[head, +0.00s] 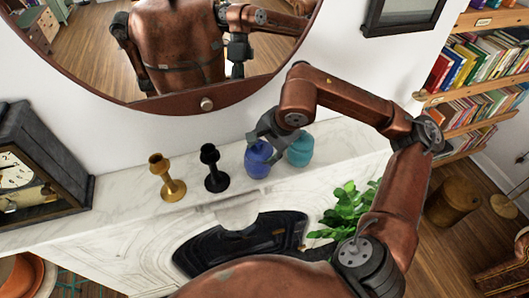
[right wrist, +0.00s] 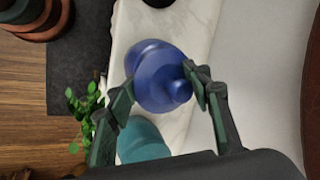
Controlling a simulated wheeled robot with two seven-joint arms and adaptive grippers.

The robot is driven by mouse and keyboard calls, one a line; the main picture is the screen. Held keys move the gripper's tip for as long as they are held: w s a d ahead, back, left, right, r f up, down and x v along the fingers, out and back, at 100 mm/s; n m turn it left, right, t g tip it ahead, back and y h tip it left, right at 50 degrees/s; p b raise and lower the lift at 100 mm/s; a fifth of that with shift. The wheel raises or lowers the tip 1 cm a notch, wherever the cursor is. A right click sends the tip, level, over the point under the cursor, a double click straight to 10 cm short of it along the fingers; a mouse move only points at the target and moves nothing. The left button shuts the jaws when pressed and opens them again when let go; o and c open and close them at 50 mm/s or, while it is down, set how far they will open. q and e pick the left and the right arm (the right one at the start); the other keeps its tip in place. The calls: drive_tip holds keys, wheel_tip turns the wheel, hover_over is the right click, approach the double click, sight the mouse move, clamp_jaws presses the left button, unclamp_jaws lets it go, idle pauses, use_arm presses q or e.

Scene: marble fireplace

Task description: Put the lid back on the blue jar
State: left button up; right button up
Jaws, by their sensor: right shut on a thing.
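The blue jar (head: 258,160) stands on the white mantel, just left of a teal jar (head: 300,150). My right gripper (head: 265,136) is above the blue jar. In the right wrist view its two fingers (right wrist: 161,82) are shut on the blue lid (right wrist: 160,88), which has a round knob. The body of the blue jar (right wrist: 150,52) shows partly behind the lid. I cannot tell whether the lid touches the jar's rim. The teal jar (right wrist: 146,142) is close beside the gripper in that view. My left gripper is not in view.
A black candlestick (head: 214,170) and a gold candlestick (head: 170,178) stand left of the blue jar. A clock (head: 30,165) is at the far left. A round mirror hangs behind the mantel (head: 120,205). A green plant (head: 345,208) is in front, lower right.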

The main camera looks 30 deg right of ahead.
drive_tip(key=shift+w+a+f, duration=0.1)
drive_tip(key=shift+w+f, duration=0.1)
drive_tip(key=shift+w, duration=0.1)
drive_tip(key=shift+w+a, duration=0.1)
drive_tip(key=shift+w, duration=0.1)
idle(0.6)
drive_tip(key=shift+w+a+f, duration=0.1)
drive_tip(key=shift+w+a, duration=0.15)
drive_tip(key=shift+w, duration=0.45)
idle(0.4)
drive_tip(key=shift+w+a+f+b, duration=0.2)
drive_tip(key=shift+w+a+b, duration=0.05)
drive_tip(key=shift+w, duration=0.4)
drive_tip(key=shift+w+a+f+b, duration=0.15)
drive_tip(key=shift+w+a+b, duration=0.1)
drive_tip(key=shift+w, duration=0.35)
idle(1.5)
drive_tip(key=o, duration=1.3)
drive_tip(key=shift+c, duration=0.2)
drive_tip(key=o, duration=0.5)
drive_tip(key=shift+w, duration=0.25)
drive_tip(key=shift+o, duration=0.6)
drive_tip(key=shift+s+r, duration=0.15)
drive_tip(key=shift+o, duration=0.5)
